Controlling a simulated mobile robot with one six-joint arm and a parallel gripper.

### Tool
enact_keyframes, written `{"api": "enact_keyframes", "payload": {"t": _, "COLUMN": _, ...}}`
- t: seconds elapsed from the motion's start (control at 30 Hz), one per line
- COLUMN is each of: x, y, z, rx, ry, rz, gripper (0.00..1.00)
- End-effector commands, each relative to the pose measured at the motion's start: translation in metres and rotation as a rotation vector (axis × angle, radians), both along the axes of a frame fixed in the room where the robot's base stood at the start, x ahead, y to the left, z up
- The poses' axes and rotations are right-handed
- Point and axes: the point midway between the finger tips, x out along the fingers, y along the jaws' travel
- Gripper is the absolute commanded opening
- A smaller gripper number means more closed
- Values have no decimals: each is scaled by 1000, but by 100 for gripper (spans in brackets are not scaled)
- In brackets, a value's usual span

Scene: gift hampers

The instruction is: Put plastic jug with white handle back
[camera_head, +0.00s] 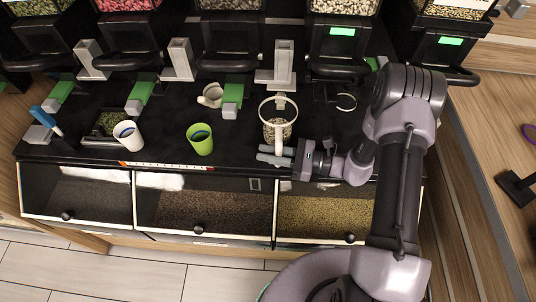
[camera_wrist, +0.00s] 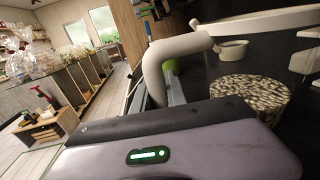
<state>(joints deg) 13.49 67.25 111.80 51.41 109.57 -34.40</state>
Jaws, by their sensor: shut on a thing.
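The plastic jug (camera_head: 279,108) is clear, with a white rim and a white handle, and holds speckled grains low inside. It looks upright at the front of the black counter. My gripper (camera_head: 275,154) is shut on its white handle, on the jug's near side. In the wrist view the white handle (camera_wrist: 178,47) curves down behind my gripper body, and the jug's grains (camera_wrist: 250,92) show at the right. The fingertips are largely hidden in the wrist view. I cannot tell whether the jug's base touches the counter.
A green cup (camera_head: 200,140) and a white cup (camera_head: 128,136) stand left of the jug. A small white-handled cup (camera_head: 210,96) stands behind. A white ring (camera_head: 346,102) lies to the right. Dispensers line the back; grain bins (camera_head: 325,215) sit below the front edge.

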Motion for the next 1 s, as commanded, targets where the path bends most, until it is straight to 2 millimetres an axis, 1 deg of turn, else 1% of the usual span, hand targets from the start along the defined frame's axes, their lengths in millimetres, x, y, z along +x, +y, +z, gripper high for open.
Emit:
{"api": "enact_keyframes", "payload": {"t": 0.37, "x": 0, "y": 0, "z": -4, "rx": 0, "ry": -1, "rz": 0, "gripper": 0}}
{"api": "enact_keyframes", "payload": {"t": 0.4, "x": 0, "y": 0, "z": -5, "rx": 0, "ry": 0, "rz": 0, "gripper": 20}}
{"api": "enact_keyframes", "payload": {"t": 0.47, "x": 0, "y": 0, "z": -4, "rx": 0, "ry": 0, "rz": 0, "gripper": 31}}
{"api": "enact_keyframes", "payload": {"t": 0.5, "x": 0, "y": 0, "z": -4, "rx": 0, "ry": 0, "rz": 0, "gripper": 39}}
{"api": "enact_keyframes", "payload": {"t": 1.0, "x": -1, "y": -1, "z": -6, "rx": 0, "ry": 1, "rz": 0, "gripper": 39}}
